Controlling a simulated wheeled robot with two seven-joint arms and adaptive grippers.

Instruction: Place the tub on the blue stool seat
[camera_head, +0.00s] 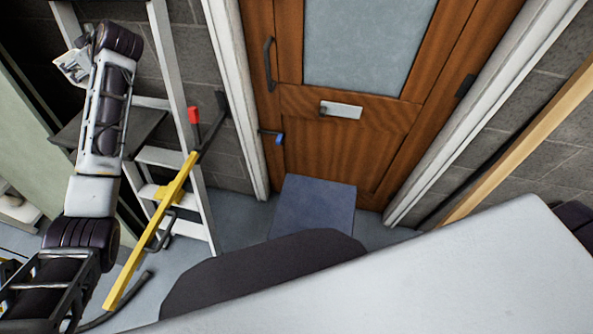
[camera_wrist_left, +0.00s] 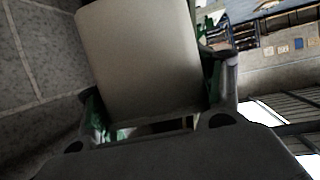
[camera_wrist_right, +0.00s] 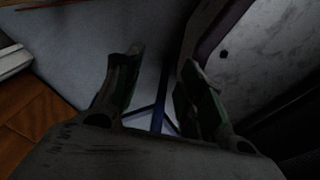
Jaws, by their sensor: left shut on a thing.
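My left arm reaches up at the left of the head view, and its gripper (camera_head: 74,64) is near the stepladder at the upper left. In the left wrist view the gripper is shut on a pale, smooth tub (camera_wrist_left: 145,55), which sits between the fingers. In the head view I cannot clearly tell the tub from the gripper. A flat blue-grey square (camera_head: 314,205), which looks like the blue stool seat, lies in front of the door, well apart from my left gripper. My right gripper (camera_wrist_right: 160,85) is open and empty in the right wrist view.
A brown wooden door (camera_head: 330,140) with a glass pane stands behind the blue square. A grey stepladder (camera_head: 186,125) and a yellow bar tool (camera_head: 150,230) stand at the left. A wooden post (camera_head: 525,140) leans at the right.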

